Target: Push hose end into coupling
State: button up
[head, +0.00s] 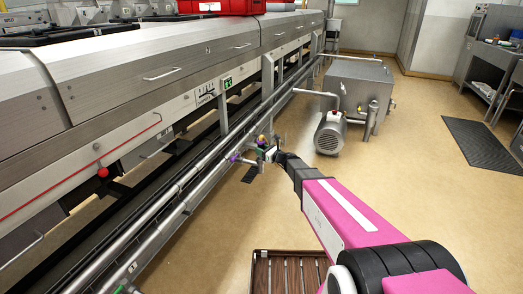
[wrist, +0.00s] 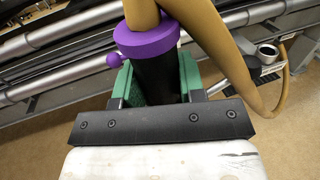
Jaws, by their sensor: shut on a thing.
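My gripper (wrist: 156,84) is shut on the hose end, a black cylinder (wrist: 155,70) with a purple collar (wrist: 146,38) and a small purple knob at its left. The green finger pads press on both sides of the black part. A tan hose (wrist: 142,10) leaves the top of the collar and loops down at the right. A grey ring-shaped opening (wrist: 267,52) on a bracket, possibly the coupling, sits at right, apart from the hose end. In the head view my gripper (head: 267,153) is small beside the pipe rail, with a purple part (head: 234,158) left of it.
A long steel machine (head: 150,75) with pipe rails (head: 205,160) runs along the left. A grey tank with a motor (head: 330,133) stands beyond my gripper. A slatted wooden crate or pallet (head: 287,270) lies in front.

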jog(key=shift+f, duration=0.85)
jog(key=o, duration=1.1)
jog(key=shift+o, duration=0.2)
jog(key=v, duration=1)
jog(key=shift+s+d, duration=0.25)
jog(key=shift+d, duration=0.05)
